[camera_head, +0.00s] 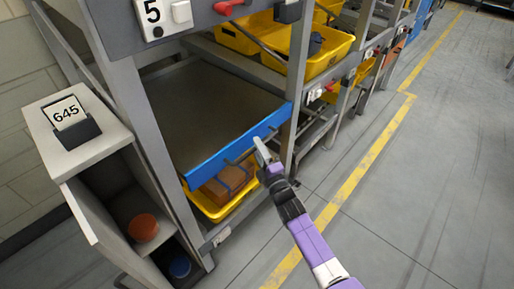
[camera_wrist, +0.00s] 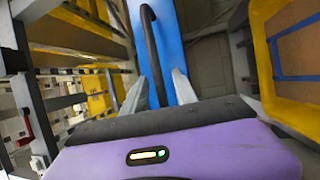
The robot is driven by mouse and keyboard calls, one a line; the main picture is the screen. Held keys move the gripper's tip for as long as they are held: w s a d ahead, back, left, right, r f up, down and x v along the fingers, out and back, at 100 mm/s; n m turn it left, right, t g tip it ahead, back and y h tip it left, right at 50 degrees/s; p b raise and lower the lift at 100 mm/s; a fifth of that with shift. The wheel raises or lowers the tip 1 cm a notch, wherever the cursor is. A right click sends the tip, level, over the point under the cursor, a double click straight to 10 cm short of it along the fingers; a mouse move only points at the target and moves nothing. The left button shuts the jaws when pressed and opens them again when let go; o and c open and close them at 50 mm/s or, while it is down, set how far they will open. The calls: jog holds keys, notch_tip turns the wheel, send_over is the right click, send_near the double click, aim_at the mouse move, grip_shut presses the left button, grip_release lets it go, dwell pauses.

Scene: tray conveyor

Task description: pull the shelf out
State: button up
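The shelf is a flat grey board (camera_head: 205,105) with a blue front edge (camera_head: 215,160), set in a grey metal rack. A dark bar handle (camera_head: 238,158) is on the blue front. My gripper (camera_head: 262,152) is in front of the blue front, near the right part of the handle. In the wrist view the blue front (camera_wrist: 170,35) stands upright beyond my fingers, with the black handle (camera_wrist: 151,50) running down between them. My two fingers (camera_wrist: 160,92) are spread apart, one on each side of the handle, with gaps visible. Whether they touch it is hard to tell.
Below the shelf is a yellow bin (camera_head: 222,208) with a brown box (camera_head: 226,180). More yellow bins (camera_head: 318,58) fill the rack to the right. The floor (camera_head: 400,190) at right is clear.

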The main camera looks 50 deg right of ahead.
jog(key=shift+w+d, duration=0.1)
jog(key=shift+w, duration=0.2)
jog(key=shift+r, duration=0.1)
grip_shut()
dwell(1.2)
